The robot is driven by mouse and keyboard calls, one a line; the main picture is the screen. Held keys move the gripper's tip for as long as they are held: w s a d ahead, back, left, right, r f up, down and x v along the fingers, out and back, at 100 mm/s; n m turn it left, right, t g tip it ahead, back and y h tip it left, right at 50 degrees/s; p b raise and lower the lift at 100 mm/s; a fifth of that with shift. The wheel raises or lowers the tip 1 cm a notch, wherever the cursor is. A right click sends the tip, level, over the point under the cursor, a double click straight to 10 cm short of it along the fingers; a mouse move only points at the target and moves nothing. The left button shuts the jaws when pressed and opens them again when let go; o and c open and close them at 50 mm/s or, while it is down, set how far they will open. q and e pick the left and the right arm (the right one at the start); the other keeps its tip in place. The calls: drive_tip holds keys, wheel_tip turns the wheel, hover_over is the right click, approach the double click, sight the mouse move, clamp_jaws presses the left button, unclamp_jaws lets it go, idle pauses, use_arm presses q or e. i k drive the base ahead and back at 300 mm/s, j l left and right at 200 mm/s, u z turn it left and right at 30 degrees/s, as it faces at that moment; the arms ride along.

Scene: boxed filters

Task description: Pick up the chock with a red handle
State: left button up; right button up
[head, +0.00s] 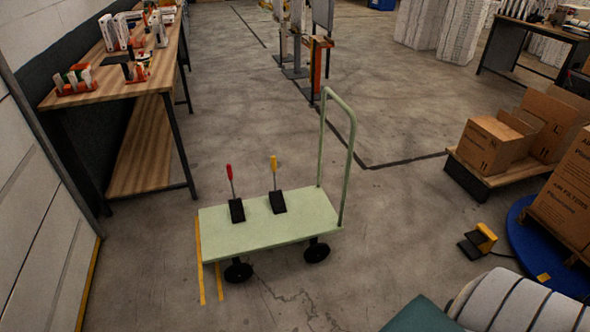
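The chock with a red handle (236,209) stands on the left part of a pale green cart (262,238). Its base is black and its thin rod rises upright to a red grip. A second black chock (278,201) with a yellow handle stands to its right on the same cart, apart from it. Neither of my grippers shows in the head view, so nothing is seen touching either chock.
A wooden workbench (115,85) with small items stands at the back left. Cartons (487,146) sit on a low pallet at the right. A yellow and black foot pedal (478,241) lies on the floor. The floor before the cart is largely clear.

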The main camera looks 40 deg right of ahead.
sight(237, 213)
drive_tip(key=z, duration=0.7)
drive_tip(key=i+u, duration=0.15)
drive_tip(key=u, duration=0.45)
drive_tip(key=i+l+u, duration=0.2)
drive_tip(key=i+l, duration=0.15)
drive_tip(key=i+l+u, duration=0.45)
drive_tip(key=l, duration=0.35)
drive_tip(key=i+l, duration=0.35)
drive_tip(key=l, duration=0.15)
drive_tip(key=i+l, duration=0.3)
drive_tip(key=l, duration=0.15)
drive_tip(key=i+l, duration=0.35)
drive_tip(key=l, duration=0.15)
